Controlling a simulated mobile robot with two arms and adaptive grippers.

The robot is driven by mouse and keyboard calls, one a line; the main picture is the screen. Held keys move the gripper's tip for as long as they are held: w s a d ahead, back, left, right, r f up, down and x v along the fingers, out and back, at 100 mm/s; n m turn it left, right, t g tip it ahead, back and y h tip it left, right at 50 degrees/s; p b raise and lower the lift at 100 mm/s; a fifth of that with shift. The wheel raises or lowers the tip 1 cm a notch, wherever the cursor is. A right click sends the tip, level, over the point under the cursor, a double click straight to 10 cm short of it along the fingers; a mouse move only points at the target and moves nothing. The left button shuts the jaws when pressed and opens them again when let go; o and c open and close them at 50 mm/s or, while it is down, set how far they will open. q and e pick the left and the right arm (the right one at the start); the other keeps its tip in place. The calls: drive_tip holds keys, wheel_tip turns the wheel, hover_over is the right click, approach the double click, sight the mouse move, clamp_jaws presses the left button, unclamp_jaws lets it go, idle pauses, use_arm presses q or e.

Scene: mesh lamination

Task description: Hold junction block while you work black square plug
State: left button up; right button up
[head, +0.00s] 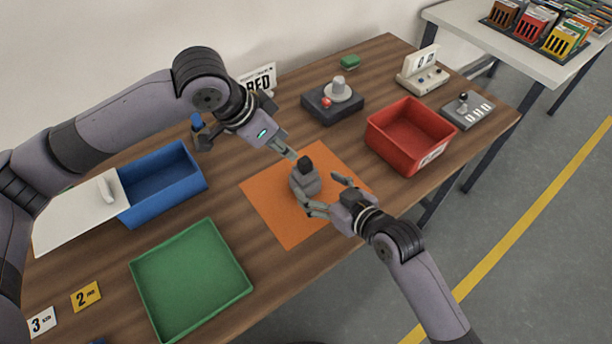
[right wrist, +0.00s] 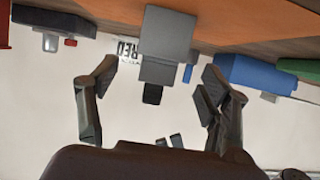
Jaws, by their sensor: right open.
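The grey junction block (head: 304,184) stands on the orange mat (head: 278,218), with the black square plug (head: 305,162) at its top. My right gripper (head: 327,194) is open at the near right side of the block, its fingers apart. In the right wrist view, which is upside down, the block (right wrist: 167,32) and the black plug (right wrist: 152,94) show between and beyond the open fingers (right wrist: 156,74); contact is not visible. My left gripper (head: 287,150) is just above and left of the plug, pointing down at it. Its finger gap is too small to tell.
A blue bin (head: 165,182) with a white lid board (head: 75,215) and a green tray (head: 190,280) are at left. A red bin (head: 411,135) stands right of the mat. A dark fixture (head: 331,104) is behind. The mat around the block is clear.

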sight(311, 181)
drive_tip(key=x, duration=0.6)
drive_tip(key=shift+w+a, duration=0.2)
drive_tip(key=shift+w, duration=0.05)
drive_tip(key=shift+c, duration=0.3)
drive_tip(key=shift+f, duration=0.1)
clamp_jaws()
idle(0.9)
idle(0.9)
